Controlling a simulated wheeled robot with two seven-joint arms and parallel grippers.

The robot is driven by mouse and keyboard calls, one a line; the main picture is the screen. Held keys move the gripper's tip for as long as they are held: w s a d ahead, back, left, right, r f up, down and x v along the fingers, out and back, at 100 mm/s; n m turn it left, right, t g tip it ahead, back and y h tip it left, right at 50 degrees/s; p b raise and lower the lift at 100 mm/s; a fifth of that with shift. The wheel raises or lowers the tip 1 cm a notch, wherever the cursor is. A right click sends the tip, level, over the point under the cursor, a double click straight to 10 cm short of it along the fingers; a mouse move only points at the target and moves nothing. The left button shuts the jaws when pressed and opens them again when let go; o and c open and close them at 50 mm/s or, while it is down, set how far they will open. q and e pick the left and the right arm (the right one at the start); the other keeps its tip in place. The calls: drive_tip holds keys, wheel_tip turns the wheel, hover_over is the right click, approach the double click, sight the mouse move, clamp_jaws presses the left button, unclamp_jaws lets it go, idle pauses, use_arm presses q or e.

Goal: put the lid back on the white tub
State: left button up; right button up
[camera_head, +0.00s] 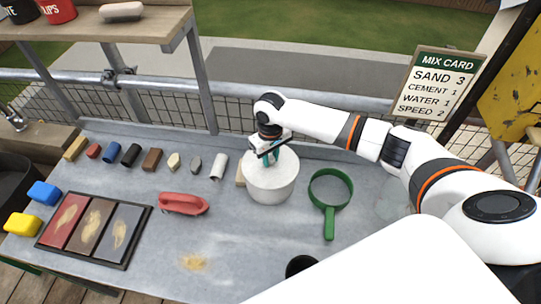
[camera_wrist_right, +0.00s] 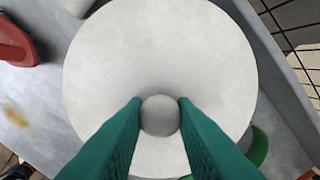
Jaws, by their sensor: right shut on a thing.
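The white tub (camera_head: 270,191) stands on the grey worktop, right of its middle. Its round white lid (camera_head: 287,171) lies over the top of the tub, roughly level. From these views I cannot tell whether it is fully seated on the rim. My right gripper (camera_head: 271,152) is above the tub, pointing down, with its green fingers shut on the lid's round knob (camera_wrist_right: 160,115). In the right wrist view the lid (camera_wrist_right: 160,50) fills the middle and hides the tub beneath. My left gripper is not in view.
A green-rimmed magnifier-shaped tool (camera_head: 330,193) lies close right of the tub. A dark tray of colour samples (camera_head: 94,228) and several small blocks occupy the left.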

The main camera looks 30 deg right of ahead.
drive_tip(key=shift+f+p, duration=0.2)
drive_tip(key=shift+p, duration=0.15)
idle(0.3)
drive_tip(key=shift+p, duration=0.45)
idle(0.5)
idle(0.3)
drive_tip(key=o, duration=1.5)
drive_tip(key=shift+o, duration=0.2)
drive_tip(key=shift+r, duration=0.1)
wheel_tip(320, 180, up, 5)
drive_tip(key=p, duration=0.5)
drive_tip(key=shift+f, duration=0.2)
drive_tip(key=shift+r, duration=1.15)
